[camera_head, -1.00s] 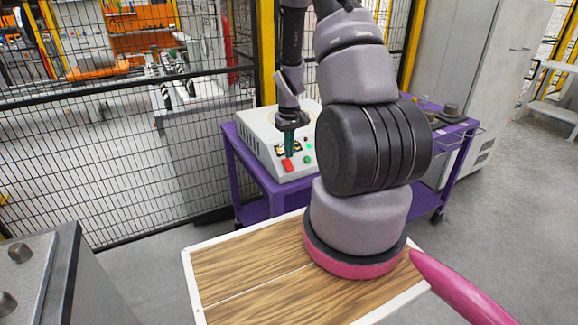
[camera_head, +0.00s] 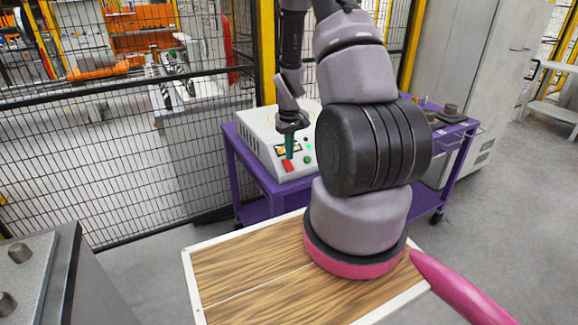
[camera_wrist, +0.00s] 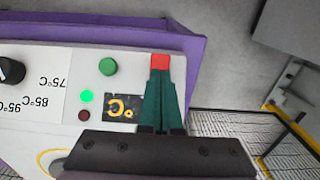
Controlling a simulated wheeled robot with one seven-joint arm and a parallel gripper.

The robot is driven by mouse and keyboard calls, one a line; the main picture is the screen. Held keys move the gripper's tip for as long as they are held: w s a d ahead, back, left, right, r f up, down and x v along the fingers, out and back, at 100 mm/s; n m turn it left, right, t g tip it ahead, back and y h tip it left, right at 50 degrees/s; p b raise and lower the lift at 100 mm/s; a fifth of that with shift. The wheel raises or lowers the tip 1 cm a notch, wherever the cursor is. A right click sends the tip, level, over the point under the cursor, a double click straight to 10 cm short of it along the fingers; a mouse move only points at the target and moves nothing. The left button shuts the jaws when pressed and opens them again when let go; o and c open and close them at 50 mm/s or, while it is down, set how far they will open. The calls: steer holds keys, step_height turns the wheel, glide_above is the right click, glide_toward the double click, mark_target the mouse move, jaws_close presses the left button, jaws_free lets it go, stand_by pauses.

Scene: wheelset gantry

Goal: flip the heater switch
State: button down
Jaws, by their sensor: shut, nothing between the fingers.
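The white heater box (camera_head: 262,134) stands on a purple cart, its control panel facing me. A red switch (camera_head: 288,165) sits at the panel's left end; in the wrist view the red switch (camera_wrist: 160,62) shows right at my fingertips. My gripper (camera_head: 289,157) is shut and empty, its green fingers pointing down at the switch. In the wrist view my gripper (camera_wrist: 160,74) overlaps the switch's edge; I cannot tell whether it touches.
The purple cart (camera_head: 262,178) also carries dark metal parts (camera_head: 450,110) at its right. A black knob (camera_wrist: 10,70) with temperature marks is on the panel. A mesh fence (camera_head: 100,170) stands left, a grey cabinet (camera_head: 478,70) right.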

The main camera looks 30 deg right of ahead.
mark_target(289, 166)
steer(key=shift+f, duration=1.25)
stand_by(0.4)
step_height(289, 166, up, 7)
stand_by(0.9)
